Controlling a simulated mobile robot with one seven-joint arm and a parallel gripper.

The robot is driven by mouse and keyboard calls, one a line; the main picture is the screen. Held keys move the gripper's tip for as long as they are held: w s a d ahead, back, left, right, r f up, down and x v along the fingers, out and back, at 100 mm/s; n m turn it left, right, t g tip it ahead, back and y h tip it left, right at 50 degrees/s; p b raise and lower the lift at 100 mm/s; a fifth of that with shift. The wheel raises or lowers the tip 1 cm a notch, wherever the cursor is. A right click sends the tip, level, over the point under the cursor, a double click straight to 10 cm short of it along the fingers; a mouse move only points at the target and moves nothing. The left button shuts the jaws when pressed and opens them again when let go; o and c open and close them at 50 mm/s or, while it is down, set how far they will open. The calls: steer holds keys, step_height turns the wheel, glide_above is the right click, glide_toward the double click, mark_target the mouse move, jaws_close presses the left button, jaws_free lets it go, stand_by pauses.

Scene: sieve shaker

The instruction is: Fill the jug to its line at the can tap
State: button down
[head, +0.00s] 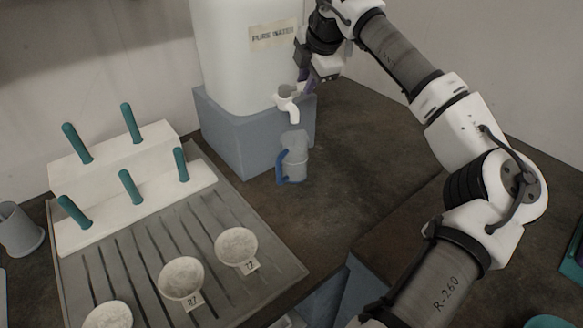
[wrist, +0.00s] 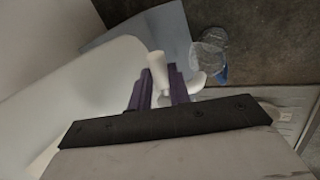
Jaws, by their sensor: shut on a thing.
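The white can (head: 240,55), labelled "PURE WATER", stands on a blue-grey block (head: 232,135). Its white tap (head: 288,103) sticks out at the lower right. My gripper (head: 305,82) is at the tap; in the wrist view its purple fingers (wrist: 159,93) are shut on the white tap lever (wrist: 157,66). The clear jug (head: 294,160) with a blue handle stands upright on the bench below the spout, apart from my gripper. The jug also shows in the wrist view (wrist: 208,50). I cannot make out its line, its water level or any stream.
A ribbed grey tray (head: 130,262) at the front left holds several white dishes of powder (head: 236,246) with number tags. A white stepped rack (head: 110,165) with teal pegs stands behind them. A grey cup (head: 18,230) is at far left. The bench right of the jug is clear.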

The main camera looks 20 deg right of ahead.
steer(key=shift+s+a+m+g+h+b, duration=0.45)
steer(key=shift+s+a+m+h+b, duration=0.4)
steer(key=shift+m+b, duration=1.25)
steer(key=shift+s+a+m+g+h+b, duration=0.4)
steer(key=shift+s+m+h+b, duration=0.45)
steer(key=shift+m+b, duration=1.2)
steer(key=shift+s+a+m+g+h+b, duration=0.55)
steer(key=shift+m+h+b, duration=0.7)
steer(key=shift+m, duration=1.6)
